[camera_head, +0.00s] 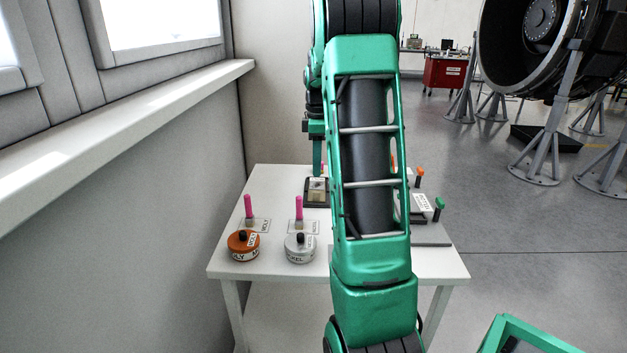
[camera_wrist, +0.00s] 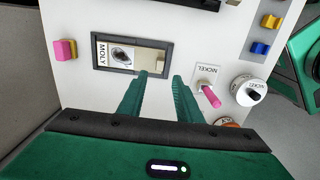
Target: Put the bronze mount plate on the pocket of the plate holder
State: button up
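The frame also shows in the head view (camera_head: 316,204), near the table's far side. I cannot tell whether the tan piece is the bronze mount plate or whether this frame is the plate holder. My gripper (camera_wrist: 161,76) is open, its two green fingers apart with nothing seen between them. One fingertip overlaps the frame's near edge in the picture.
A pink-handled piece beside a NICKEL label (camera_wrist: 206,74) and a nickel can (camera_wrist: 248,90) stand right of my fingers. An orange can (camera_head: 243,245) stands at the table's front left. A pink and yellow block (camera_wrist: 65,50) is left of the frame. My arm hides the table's middle.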

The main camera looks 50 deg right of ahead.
jog(key=s+a+r+m, duration=0.2)
jog(key=s+a+m, duration=0.2)
jog(key=s+a, duration=0.35)
jog(key=s+a+r+m, duration=0.2)
jog(key=s+a+m, duration=0.2)
jog(key=s+a, duration=0.3)
jog(key=s+a+f+m, duration=0.6)
jog(key=s+a, duration=0.4)
jog(key=s, duration=0.3)
jog(key=shift+a+f, duration=0.3)
jog(key=shift+a, duration=0.05)
